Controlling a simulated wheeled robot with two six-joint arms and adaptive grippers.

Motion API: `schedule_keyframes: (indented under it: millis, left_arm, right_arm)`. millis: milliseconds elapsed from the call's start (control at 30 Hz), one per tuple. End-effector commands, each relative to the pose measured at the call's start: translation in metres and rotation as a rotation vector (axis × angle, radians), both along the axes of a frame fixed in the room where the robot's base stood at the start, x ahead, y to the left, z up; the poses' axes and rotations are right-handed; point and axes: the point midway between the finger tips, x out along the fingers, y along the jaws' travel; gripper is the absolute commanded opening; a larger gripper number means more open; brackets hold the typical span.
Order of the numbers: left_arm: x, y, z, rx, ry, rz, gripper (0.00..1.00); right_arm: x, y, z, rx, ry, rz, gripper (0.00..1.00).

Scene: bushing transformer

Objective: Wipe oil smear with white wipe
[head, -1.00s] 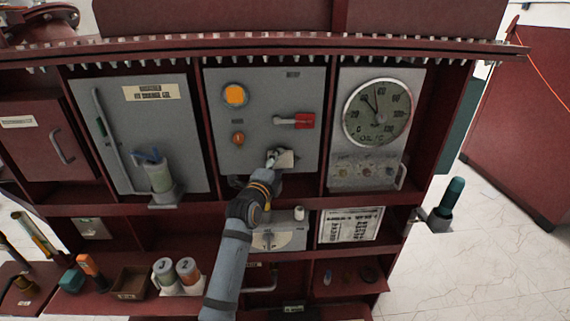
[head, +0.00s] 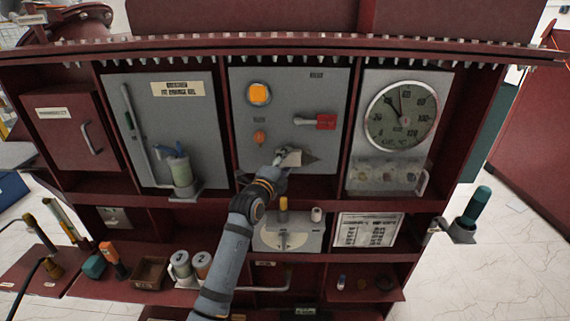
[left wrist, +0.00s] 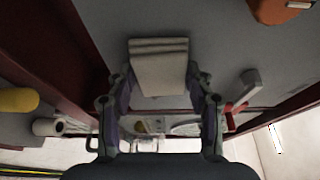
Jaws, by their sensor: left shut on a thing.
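My left gripper (head: 281,158) is shut on the white wipe (head: 292,158) at the lower part of the grey middle panel (head: 290,85). In the left wrist view the wipe (left wrist: 158,65) is a folded pale pad between the two fingers. It appears close to the grey surface, but I cannot tell if it touches. A dark patch (head: 311,157), which may be the oil smear or a shadow, shows just right of the wipe. My right gripper is not in view.
A red-handled switch (head: 325,122) and an orange lamp (head: 258,93) stand out from the panel above. A dial gauge (head: 401,115) is on the right. A ledge with a yellow-topped item (head: 283,204) and a white roll (head: 317,214) lies below.

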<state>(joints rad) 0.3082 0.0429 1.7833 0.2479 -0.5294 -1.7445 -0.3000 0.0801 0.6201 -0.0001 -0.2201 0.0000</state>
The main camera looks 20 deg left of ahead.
Motion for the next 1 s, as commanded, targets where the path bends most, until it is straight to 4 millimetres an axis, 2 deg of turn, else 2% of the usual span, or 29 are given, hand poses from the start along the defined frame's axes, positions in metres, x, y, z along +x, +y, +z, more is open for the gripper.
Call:
schedule_keyframes:
  millis: [300,567,833,1000]
  left_arm:
    - [0.007,-0.030,0.000,-0.003,0.000,-0.001,0.02]
    - [0.009,-0.035,0.000,0.000,0.000,0.000,0.02]
    - [0.018,-0.061,0.000,-0.003,0.001,-0.001,0.02]
    - [0.021,-0.069,0.000,-0.001,0.000,-0.001,0.02]
  right_arm:
    - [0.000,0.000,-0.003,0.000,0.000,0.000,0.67]
    - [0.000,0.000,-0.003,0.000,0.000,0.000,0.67]
    - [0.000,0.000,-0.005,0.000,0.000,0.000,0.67]
    - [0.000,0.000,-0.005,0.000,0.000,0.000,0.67]
